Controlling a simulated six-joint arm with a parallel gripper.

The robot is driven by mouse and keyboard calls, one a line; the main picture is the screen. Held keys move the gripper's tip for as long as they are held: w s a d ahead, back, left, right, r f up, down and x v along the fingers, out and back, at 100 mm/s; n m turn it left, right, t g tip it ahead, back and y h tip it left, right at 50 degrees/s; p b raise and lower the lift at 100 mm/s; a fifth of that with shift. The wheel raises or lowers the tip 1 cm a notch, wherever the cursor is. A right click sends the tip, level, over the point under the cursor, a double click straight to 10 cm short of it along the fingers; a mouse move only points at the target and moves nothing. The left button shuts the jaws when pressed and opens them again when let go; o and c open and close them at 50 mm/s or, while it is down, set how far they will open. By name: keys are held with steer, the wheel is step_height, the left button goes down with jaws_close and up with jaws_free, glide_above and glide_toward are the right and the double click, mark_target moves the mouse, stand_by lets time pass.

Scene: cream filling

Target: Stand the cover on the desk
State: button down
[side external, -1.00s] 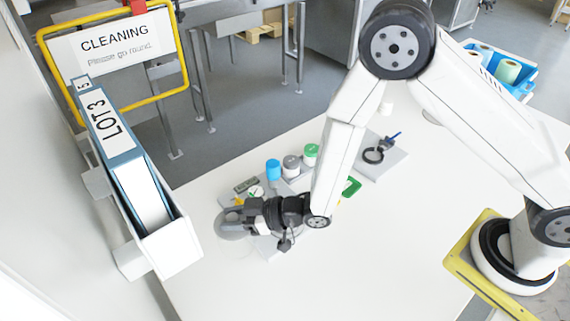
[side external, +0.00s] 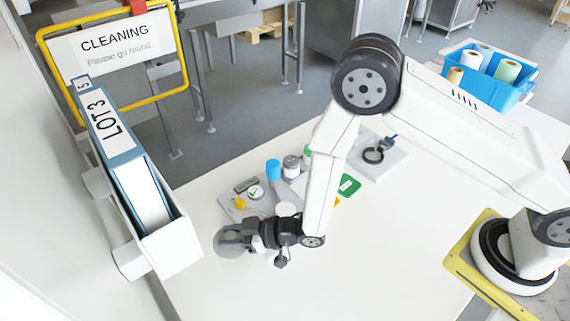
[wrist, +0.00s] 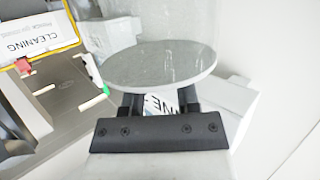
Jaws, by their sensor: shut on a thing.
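The cover (side external: 227,243) is a grey round disc at the left end of my gripper in the side view. It also shows in the wrist view (wrist: 155,62) as a broad, streaked disc with a pale rim. My gripper (side external: 246,237) is shut on it near its edge. In the wrist view my gripper's fingers (wrist: 158,100) reach up under the disc, and their tips are partly hidden. The cover is over the left part of the white desk (side external: 385,245). I cannot tell its exact height above the desk.
A grey tray (side external: 228,203) with a dial, a yellow piece and a small device lies behind my gripper. Blue (side external: 273,169) and grey-white (side external: 291,166) jars stand beyond it. A binder holder (side external: 172,250) stands at left. The desk's front middle is clear.

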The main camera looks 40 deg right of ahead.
steer(key=shift+f, duration=0.15)
steer(key=shift+f, duration=1.65)
steer(key=shift+f, duration=0.15)
steer(key=shift+c, duration=1.7)
jaws_free()
steer(key=shift+s+d+r, duration=0.25)
steer(key=shift+d, duration=0.05)
steer(key=v, duration=1.1)
steer(key=shift+r, duration=0.15)
